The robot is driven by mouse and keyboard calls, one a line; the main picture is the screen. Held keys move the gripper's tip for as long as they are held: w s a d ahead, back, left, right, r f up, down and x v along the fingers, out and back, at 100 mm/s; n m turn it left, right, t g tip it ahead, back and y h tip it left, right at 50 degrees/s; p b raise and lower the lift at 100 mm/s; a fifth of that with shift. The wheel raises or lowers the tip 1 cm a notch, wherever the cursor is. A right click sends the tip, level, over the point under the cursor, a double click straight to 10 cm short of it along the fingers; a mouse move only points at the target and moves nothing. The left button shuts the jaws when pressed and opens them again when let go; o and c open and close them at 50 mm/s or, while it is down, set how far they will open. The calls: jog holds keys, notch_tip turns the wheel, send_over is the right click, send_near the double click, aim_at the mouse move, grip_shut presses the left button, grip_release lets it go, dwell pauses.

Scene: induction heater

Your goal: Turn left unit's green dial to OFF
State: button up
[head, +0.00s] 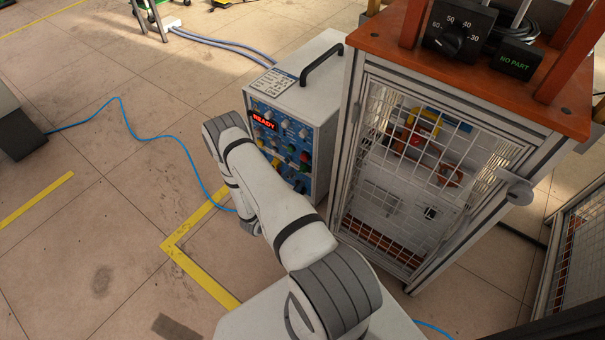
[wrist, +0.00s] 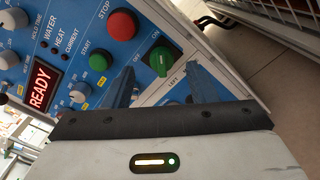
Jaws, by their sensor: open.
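The control unit (head: 325,105) is a white box with a blue front panel, seen in the head view. My arm covers part of the panel there, and my gripper cannot be made out.
A red STOP button (wrist: 122,25), a green START button (wrist: 100,61) and a lit READY display (wrist: 40,87) are close by on the panel. A caged frame (head: 430,180) with an orange top stands right of the unit. A blue cable (head: 140,135) lies on the floor.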

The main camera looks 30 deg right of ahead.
aim_at(301, 172)
jog(key=shift+b+x, duration=0.45)
jog(key=shift+x, duration=1.7)
jog(key=shift+c, duration=0.4)
